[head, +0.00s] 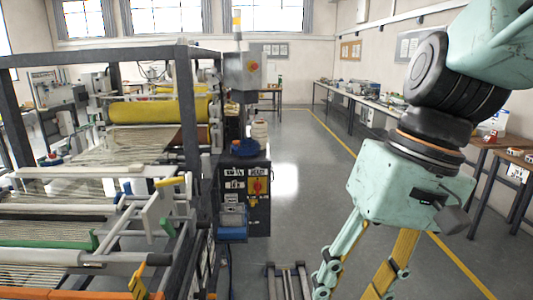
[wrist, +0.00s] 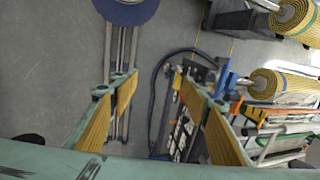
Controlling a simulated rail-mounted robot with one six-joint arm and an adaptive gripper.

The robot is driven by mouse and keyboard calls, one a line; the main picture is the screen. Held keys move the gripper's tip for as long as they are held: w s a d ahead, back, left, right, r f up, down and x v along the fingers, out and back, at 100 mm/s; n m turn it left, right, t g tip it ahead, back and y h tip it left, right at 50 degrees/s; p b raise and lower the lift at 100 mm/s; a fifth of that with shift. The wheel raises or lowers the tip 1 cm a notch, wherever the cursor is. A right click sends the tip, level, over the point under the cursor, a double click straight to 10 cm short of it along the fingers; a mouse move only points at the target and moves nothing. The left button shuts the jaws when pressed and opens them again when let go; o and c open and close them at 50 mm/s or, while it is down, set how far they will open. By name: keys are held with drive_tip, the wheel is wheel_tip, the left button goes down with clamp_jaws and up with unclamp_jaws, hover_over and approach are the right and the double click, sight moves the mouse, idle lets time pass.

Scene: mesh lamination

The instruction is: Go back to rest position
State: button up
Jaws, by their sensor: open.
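My gripper hangs down at the right in the head view, over the aisle floor. Its two yellow-padded fingers are spread apart, and their tips run off the bottom edge there.
A dark control cabinet (head: 232,170) stands at the machine's near right side. A metal floor frame (head: 288,277) lies low beside my gripper. A blue disc (wrist: 125,10) and yellow rolls (wrist: 285,84) show in the wrist view. Worktables (head: 375,93) line the right wall. The central aisle is clear.

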drive_tip(key=s+d+r+m+t+h, duration=0.1)
drive_tip(key=s+d+r+t+h, duration=0.2)
drive_tip(key=s+d, duration=0.4)
drive_tip(key=shift+s+d+r+t, duration=0.2)
drive_tip(key=shift+d+t, duration=0.4)
idle(0.4)
drive_tip(key=shift+f, duration=0.15)
idle(0.6)
drive_tip(key=shift+f+b, duration=0.85)
drive_tip(key=shift+b, duration=0.1)
drive_tip(key=shift+r, duration=0.1)
